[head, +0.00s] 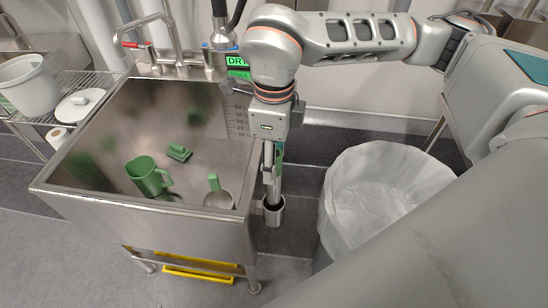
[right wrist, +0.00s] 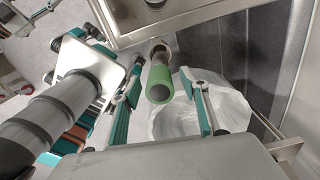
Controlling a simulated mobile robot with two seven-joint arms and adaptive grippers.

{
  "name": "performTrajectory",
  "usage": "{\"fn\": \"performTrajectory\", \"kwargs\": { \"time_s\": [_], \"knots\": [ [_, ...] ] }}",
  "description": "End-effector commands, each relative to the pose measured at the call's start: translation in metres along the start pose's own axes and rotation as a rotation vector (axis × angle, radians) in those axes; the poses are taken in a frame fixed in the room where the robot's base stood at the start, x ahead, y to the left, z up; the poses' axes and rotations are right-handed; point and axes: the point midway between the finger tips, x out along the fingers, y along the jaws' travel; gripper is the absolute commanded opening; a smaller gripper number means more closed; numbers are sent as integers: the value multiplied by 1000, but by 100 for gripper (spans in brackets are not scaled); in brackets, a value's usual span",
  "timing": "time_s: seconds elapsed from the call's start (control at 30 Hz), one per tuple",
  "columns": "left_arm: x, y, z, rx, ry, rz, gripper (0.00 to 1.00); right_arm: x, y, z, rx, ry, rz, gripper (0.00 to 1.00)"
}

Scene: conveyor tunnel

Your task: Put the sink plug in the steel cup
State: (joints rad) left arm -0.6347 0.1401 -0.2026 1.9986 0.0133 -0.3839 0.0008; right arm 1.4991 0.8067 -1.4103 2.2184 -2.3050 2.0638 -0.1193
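The steel cup (head: 273,217) is a small grey cup beside the sink's front right corner in the head view. In the right wrist view its rim (right wrist: 158,47) shows behind a green cylinder (right wrist: 160,78), which looks like the sink plug's grip. The cylinder stands upright, its lower end apparently in or right over the cup; I cannot tell which. My right gripper (head: 270,178) points down above the cup. In the right wrist view its fingers (right wrist: 162,82) straddle the green cylinder, with gaps on both sides. My left gripper is not in view in the head view.
The steel sink (head: 100,200) holds a green jug (head: 147,176), a green brush (head: 179,152) and a green-handled scoop (head: 218,199). A bin with a white liner (head: 375,190) stands to the right. A rack with a white bucket (head: 27,84) is at the left.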

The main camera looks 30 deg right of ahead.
Motion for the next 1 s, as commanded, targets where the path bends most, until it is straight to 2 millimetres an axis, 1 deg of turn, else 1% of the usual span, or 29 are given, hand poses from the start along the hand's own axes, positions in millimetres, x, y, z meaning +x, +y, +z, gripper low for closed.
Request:
{"fn": "performTrajectory", "kwargs": {
  "time_s": [0.2,0.33,0.47,0.6,0.8,0.9,1.0],
  "knots": [
    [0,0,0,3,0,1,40,-1,0,0,0,1,0,45],
    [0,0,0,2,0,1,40,-10,-1,1,0,-2,-3,45],
    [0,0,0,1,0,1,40,-32,-1,1,-1,-4,-4,45],
    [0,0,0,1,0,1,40,-62,-1,1,1,-5,-4,45],
    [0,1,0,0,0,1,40,-98,-1,1,2,-2,-3,45],
    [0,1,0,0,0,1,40,-110,0,1,1,-2,-2,45],
    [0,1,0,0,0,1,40,-117,0,0,0,0,-1,45]
  ]
}}
